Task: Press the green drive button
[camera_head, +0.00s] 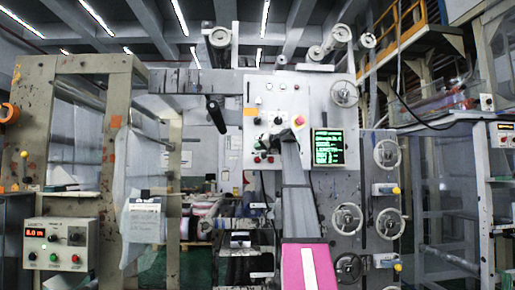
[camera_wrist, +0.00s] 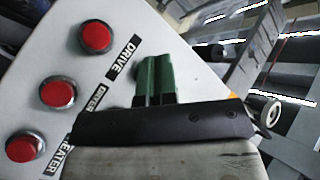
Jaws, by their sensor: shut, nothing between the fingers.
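The pale control panel (camera_head: 276,104) stands in the middle of the head view, with several red buttons low on it. In the wrist view a red button (camera_wrist: 97,37) sits beside the DRIVE label (camera_wrist: 123,58). Two more red buttons run down to the lower left. My gripper (camera_wrist: 154,60) is shut and empty; its green fingers lie side by side over the panel, just right of the DRIVE label. I cannot make out the green drive button apart from the fingers, which cover that spot. Whether the fingertips touch the panel I cannot tell.
Handwheels (camera_head: 348,219) stand at the right. A separate control box (camera_head: 57,245) with a red readout is at lower left.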

